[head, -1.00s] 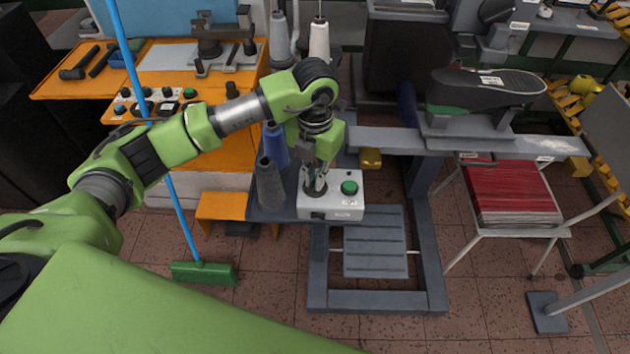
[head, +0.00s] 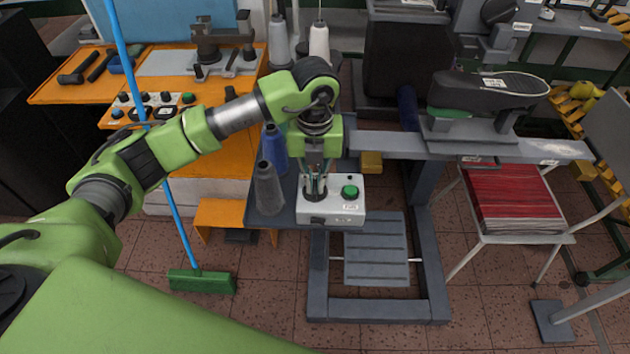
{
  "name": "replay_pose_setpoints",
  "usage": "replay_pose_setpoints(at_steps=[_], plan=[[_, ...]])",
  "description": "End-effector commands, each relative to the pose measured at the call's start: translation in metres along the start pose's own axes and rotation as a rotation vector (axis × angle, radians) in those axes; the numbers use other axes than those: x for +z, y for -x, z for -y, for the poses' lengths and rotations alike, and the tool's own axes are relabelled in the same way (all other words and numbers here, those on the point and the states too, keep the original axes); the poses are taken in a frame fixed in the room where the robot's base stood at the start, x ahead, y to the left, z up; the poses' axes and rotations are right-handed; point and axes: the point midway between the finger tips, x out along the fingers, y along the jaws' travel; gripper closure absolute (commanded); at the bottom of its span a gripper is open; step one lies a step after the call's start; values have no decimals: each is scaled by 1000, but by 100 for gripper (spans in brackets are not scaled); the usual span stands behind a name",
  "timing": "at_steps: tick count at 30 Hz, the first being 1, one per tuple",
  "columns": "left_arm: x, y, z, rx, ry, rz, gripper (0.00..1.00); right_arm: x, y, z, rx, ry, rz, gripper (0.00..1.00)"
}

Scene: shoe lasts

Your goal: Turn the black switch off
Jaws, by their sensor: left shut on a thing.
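A small white control box (head: 345,213) stands on the grey machine shelf in the middle of the head view. A round green button (head: 350,192) sits on the right of its top. My left gripper (head: 315,190) points down onto the left part of the box top, left of the green button. Its fingers are shut on the black switch, which they mostly hide. The switch's position cannot be made out. My right gripper is not in view.
Grey and blue thread cones (head: 268,188) stand just left of the box. A green broom (head: 202,281) with a blue handle leans at the left. A grey beam (head: 400,143) runs behind the box to the right. A red stack (head: 515,205) lies on a stand at the right.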

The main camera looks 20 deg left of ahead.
Motion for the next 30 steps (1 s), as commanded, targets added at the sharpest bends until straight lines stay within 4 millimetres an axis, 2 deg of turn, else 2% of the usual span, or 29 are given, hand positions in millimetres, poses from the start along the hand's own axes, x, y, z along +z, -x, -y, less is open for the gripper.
replay_pose_setpoints(at_steps=[8,9,10,21,26,30], plan=[[2,2,0,-3,5,6,100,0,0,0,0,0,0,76],[2,2,0,-3,5,6,82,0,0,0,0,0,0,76],[2,2,0,-3,4,5,76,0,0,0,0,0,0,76],[1,3,0,-1,1,3,76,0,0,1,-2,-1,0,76],[2,21,1,-3,1,5,76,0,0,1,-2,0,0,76],[2,51,1,-4,0,8,76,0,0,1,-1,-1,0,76]])
